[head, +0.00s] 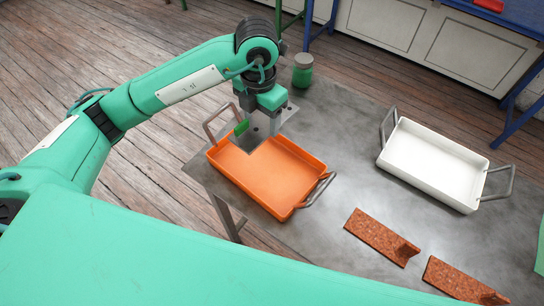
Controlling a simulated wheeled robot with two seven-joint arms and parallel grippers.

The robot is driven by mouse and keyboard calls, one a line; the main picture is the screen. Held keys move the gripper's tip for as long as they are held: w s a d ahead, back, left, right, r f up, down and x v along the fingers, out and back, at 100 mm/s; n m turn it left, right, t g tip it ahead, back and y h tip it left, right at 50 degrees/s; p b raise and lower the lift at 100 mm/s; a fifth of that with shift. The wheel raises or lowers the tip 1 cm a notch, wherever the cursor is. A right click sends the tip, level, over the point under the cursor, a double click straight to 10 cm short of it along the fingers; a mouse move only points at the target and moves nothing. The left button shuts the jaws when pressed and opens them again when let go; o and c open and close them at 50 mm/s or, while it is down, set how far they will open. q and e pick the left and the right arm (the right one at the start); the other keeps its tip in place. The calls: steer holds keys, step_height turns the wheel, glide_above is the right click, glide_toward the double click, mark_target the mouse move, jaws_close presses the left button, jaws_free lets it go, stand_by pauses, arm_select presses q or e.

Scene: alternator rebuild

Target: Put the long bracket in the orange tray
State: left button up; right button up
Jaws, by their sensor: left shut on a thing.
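The orange tray (268,180) stands on the near left part of the grey table, with a metal handle at each end. My left gripper (258,128) points down over the tray's far left end and is shut on a flat grey metal piece (250,145). This piece looks like the long bracket; the gripper partly covers it. It is over the tray's far end, and I cannot tell whether it touches the tray. My right gripper is not in view.
A white tray (432,164) with metal handles stands on the right. Two rust-brown angled pieces (382,237) (460,281) lie near the front edge. A green jar (302,70) stands at the back. The table (345,150) is clear between the trays.

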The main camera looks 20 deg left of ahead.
arm_select(q)
step_height(320, 180, down, 7)
steer(key=p, duration=0.4)
glide_above(263, 170)
step_height(263, 170, down, 8)
steer(key=shift+r, duration=0.2)
steer(key=shift+f, duration=0.5)
steer(key=shift+f+p, duration=0.65)
steer(key=shift+f, duration=1.25)
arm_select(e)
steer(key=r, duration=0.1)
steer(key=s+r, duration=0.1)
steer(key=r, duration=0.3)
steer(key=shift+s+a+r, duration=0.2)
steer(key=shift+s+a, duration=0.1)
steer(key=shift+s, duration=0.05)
arm_select(q)
steer(key=shift+f, duration=0.15)
steer(key=o, duration=1.6)
steer(key=shift+o, duration=0.2)
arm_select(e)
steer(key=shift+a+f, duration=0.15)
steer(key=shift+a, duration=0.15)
